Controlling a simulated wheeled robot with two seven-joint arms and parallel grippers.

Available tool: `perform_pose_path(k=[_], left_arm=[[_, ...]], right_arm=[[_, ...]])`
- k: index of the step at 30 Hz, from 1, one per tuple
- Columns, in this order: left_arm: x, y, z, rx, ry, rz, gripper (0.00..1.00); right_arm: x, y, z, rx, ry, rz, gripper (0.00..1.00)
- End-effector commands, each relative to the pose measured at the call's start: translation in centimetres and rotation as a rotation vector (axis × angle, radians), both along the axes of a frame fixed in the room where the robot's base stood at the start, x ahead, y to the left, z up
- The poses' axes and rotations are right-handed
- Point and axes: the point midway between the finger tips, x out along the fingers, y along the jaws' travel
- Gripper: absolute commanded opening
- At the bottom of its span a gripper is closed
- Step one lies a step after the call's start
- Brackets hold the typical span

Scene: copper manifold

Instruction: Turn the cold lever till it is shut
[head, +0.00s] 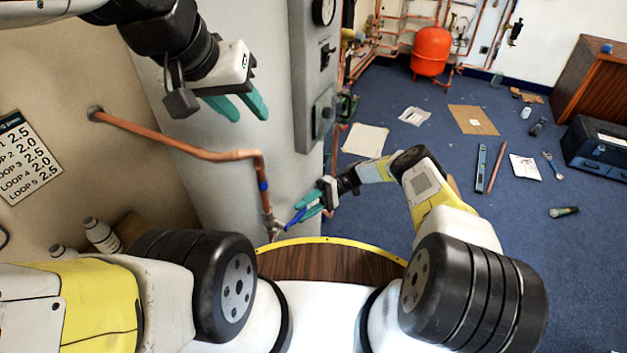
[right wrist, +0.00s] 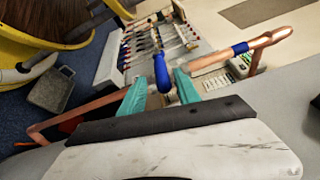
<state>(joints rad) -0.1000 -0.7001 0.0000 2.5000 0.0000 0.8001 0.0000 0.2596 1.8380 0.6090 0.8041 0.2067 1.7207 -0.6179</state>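The cold lever, with a blue handle (head: 297,217), sits at the lower end of a copper pipe (head: 200,145) that has a blue band. In the right wrist view the blue handle (right wrist: 162,72) stands between and beyond my teal fingertips. My right gripper (head: 312,207) is at the lever; it also shows in the right wrist view (right wrist: 160,92). Its fingers are apart, with a gap visible beside the handle, so it does not appear clamped. Contact with one finger cannot be told. My left gripper (head: 240,106) is open and empty, high at the left before the grey column.
A grey column (head: 205,185) stands behind the pipe, with a grey panel (head: 315,70) with a gauge beside it. White bottles (head: 100,234) stand at the lower left. A red tank (head: 431,51), papers and tools lie farther off on or above the blue floor.

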Motion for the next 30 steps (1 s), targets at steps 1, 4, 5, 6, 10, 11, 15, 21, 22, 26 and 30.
perform_pose_path(k=[1, 4, 5, 6, 10, 11, 15, 21, 22, 26, 30], left_arm=[[0.0, 0.0, 0.0, 0.0, 0.0, 0.0, 0.36], [0.0, 0.0, 0.0, 0.0, 0.0, 0.0, 0.36], [0.0, 0.0, 0.0, 0.0, 0.0, 0.0, 0.36], [0.0, 0.0, 0.0, 0.0, 0.0, 0.0, 0.36], [0.0, 0.0, 0.0, 0.0, 0.0, 0.0, 0.36], [0.0, 0.0, 0.0, 0.0, 0.0, 0.0, 0.36], [0.0, 0.0, 0.0, 0.0, 0.0, 0.0, 0.36], [0.0, 0.0, 0.0, 0.0, 0.0, 0.0, 0.36], [0.0, 0.0, 0.0, 0.0, 0.0, 0.0, 0.36], [0.0, 0.0, 0.0, 0.0, 0.0, 0.0, 0.36], [0.0, 0.0, 0.0, 0.0, 0.0, 0.0, 0.36]], right_arm=[[0.6, -0.5, -0.2, -0.001, -0.001, -0.002, 0.39], [1.7, -1.6, -0.1, -0.002, -0.002, -0.001, 0.39], [1.9, -1.7, -0.2, -0.002, -0.002, -0.001, 0.39], [2.1, -2.0, -0.2, -0.002, -0.001, -0.001, 0.39], [2.9, -2.7, -0.2, -0.002, 0.001, -0.001, 0.39], [2.9, -2.8, -0.2, -0.002, 0.001, -0.001, 0.39], [3.3, -3.3, -0.1, -0.001, 0.0, 0.0, 0.39], [3.4, -3.4, 0.0, -0.001, 0.001, 0.001, 0.39], [3.4, -3.4, 0.0, -0.001, 0.001, 0.001, 0.39], [3.4, -3.4, 0.0, -0.001, 0.001, 0.001, 0.39], [3.4, -3.4, 0.0, -0.001, 0.001, 0.001, 0.39]])
